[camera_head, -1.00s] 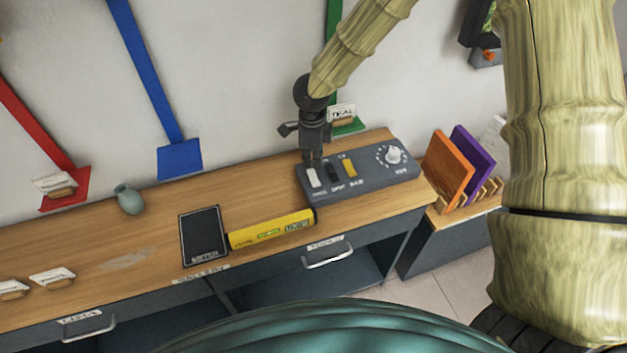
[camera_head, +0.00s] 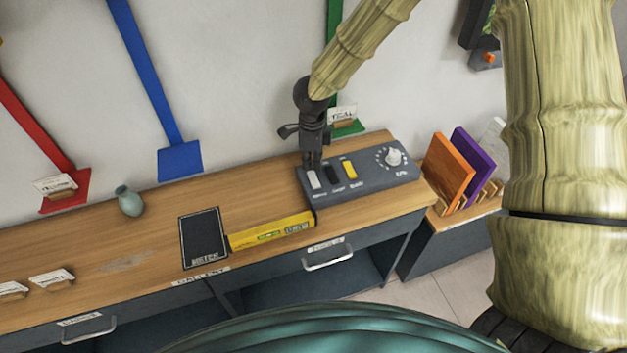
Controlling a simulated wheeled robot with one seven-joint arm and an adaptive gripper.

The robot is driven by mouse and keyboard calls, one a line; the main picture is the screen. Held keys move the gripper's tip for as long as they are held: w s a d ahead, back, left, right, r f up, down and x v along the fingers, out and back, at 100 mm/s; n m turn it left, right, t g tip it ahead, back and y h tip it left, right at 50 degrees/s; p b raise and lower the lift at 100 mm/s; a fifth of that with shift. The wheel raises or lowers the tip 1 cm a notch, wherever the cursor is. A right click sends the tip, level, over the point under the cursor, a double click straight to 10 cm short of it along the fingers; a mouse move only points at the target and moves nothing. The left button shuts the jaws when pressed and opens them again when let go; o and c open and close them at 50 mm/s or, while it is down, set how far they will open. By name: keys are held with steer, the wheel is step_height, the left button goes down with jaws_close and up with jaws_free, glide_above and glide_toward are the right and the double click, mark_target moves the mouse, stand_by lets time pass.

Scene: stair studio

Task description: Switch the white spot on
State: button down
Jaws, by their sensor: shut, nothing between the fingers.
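A dark grey control box (camera_head: 375,180) sits at the right end of the wooden bench. On its top are a white switch (camera_head: 315,180), a black switch (camera_head: 333,174), a yellow switch (camera_head: 349,169) and a round white knob (camera_head: 393,156). Small lettering under the switches is too blurred to read surely. My gripper (camera_head: 313,168) is shut and empty, pointing down at the far end of the white switch. Its tips hide that end, and I cannot tell whether they touch it. No lamp that is clearly the white spot can be made out.
A yellow box (camera_head: 271,232) and a black panel (camera_head: 203,238) lie left of the control box on the bench (camera_head: 130,245). A teal vase (camera_head: 129,200) stands farther left. Orange (camera_head: 447,168) and purple (camera_head: 472,160) boards stand in a rack at right.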

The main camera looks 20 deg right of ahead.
mark_target(312, 175)
steer(key=shift+f+b, duration=0.55)
steer(key=shift+f, duration=1.05)
stand_by(1.6)
steer(key=shift+r, duration=0.2)
steer(key=shift+r+p, duration=3.4)
steer(key=shift+p, duration=0.05)
steer(key=shift+f, duration=0.1)
